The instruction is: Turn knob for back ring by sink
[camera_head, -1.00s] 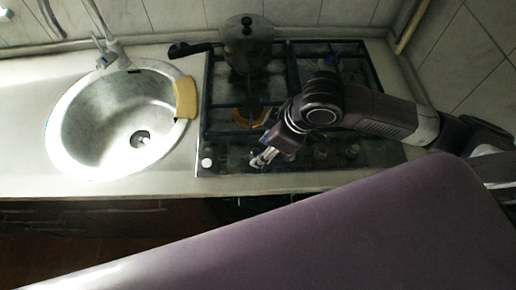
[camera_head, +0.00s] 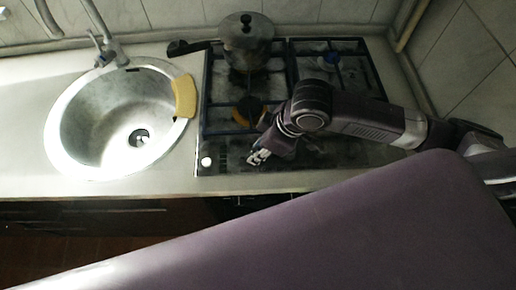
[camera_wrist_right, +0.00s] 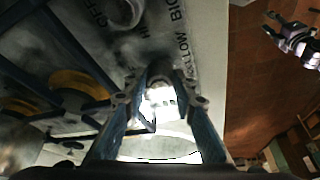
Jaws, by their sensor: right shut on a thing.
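The stove's front strip (camera_head: 225,160) carries a row of knobs. A white knob (camera_head: 206,162) is at its left end, on the sink side. My right gripper (camera_head: 258,157) is over the strip, just right of the white knob and apart from it. In the right wrist view the fingers of my right gripper (camera_wrist_right: 159,78) converge on a small dark knob (camera_wrist_right: 158,72) and are shut on it; the fingertips partly hide it. The back-left ring is under a pot (camera_head: 246,42). What looks like my left gripper (camera_wrist_right: 298,38) shows at the wrist view's upper right; its opening is unclear.
The round sink (camera_head: 60,150) is left of the stove, with a yellow sponge (camera_head: 184,97) on its right rim. My right forearm covers part of the right-hand rings. The counter front is clear.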

